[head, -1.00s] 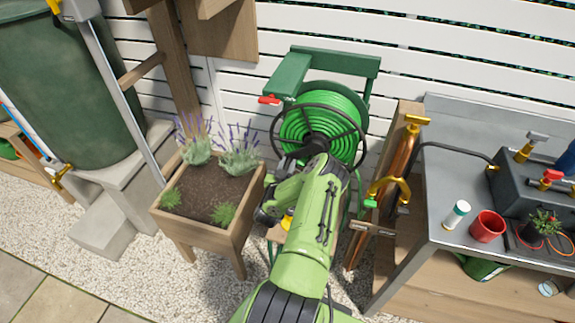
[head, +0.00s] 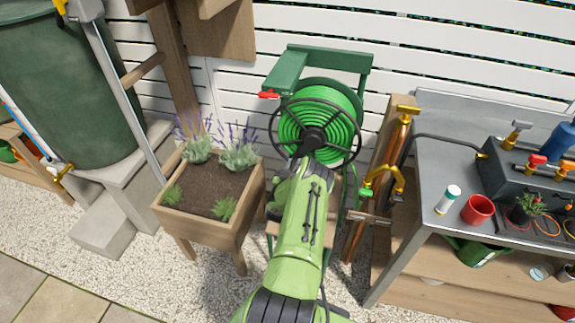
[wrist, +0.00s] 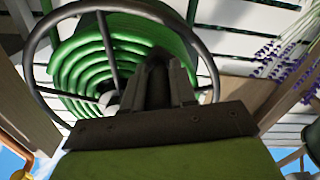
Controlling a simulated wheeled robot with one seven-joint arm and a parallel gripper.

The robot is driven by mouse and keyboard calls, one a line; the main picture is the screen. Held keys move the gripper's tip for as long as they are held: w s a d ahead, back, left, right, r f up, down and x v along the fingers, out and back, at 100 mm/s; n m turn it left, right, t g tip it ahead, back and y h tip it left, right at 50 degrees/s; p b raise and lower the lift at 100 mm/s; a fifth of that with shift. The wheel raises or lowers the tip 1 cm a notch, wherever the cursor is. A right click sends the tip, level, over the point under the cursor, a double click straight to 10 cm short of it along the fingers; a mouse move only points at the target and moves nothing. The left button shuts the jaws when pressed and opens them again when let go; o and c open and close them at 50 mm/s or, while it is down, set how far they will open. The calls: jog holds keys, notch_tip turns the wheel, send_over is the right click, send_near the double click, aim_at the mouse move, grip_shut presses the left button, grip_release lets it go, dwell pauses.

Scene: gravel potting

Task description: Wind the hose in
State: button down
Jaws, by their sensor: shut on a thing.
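The hose reel stands against the white slatted fence in a green frame (head: 330,55). Green hose (head: 345,118) lies in coils on it, behind a dark round handwheel (head: 361,140). In the wrist view the wheel (wrist: 35,55) and hose coils (wrist: 85,60) fill the upper left. My gripper (wrist: 157,82) is at the wheel's near face, its fingers shut on a dark handle (wrist: 157,68) that is mostly hidden between them. In the head view my arm covers the lower part of the wheel and hides the fingertips.
A wooden planter (head: 210,205) with lavender stands left of my arm. A copper pipe with a brass tap (head: 385,182) stands close on the right. Beyond it is a grey-topped workbench (head: 440,160) with a red mug (head: 477,210). A red-handled valve (head: 269,94) sits at the frame's left.

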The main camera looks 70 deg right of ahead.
jog(key=shift+s+d+f+n+p, duration=0.15)
jog(key=shift+s+f+n+p, duration=0.2)
jog(key=shift+s+n, duration=0.6)
jog(key=shift+s+d+f+n+p, duration=0.15)
jog(key=shift+s+n+p, duration=0.25)
jog(key=shift+s+n, duration=0.6)
jog(key=shift+s+d+f+n+p, duration=0.2)
jog(key=shift+s+n+p, duration=0.2)
jog(key=shift+s+n, duration=0.55)
jog(key=shift+w, duration=0.1)
jog(key=c, duration=0.9)
grip_release()
jog(key=shift+a, duration=0.1)
jog(key=s+a+p, duration=0.2)
jog(key=a+p, duration=0.8)
jog(key=a, duration=0.5)
jog(key=shift+s+a+p, duration=0.2)
jog(key=shift+a+p, duration=0.05)
jog(key=shift+p, duration=0.1)
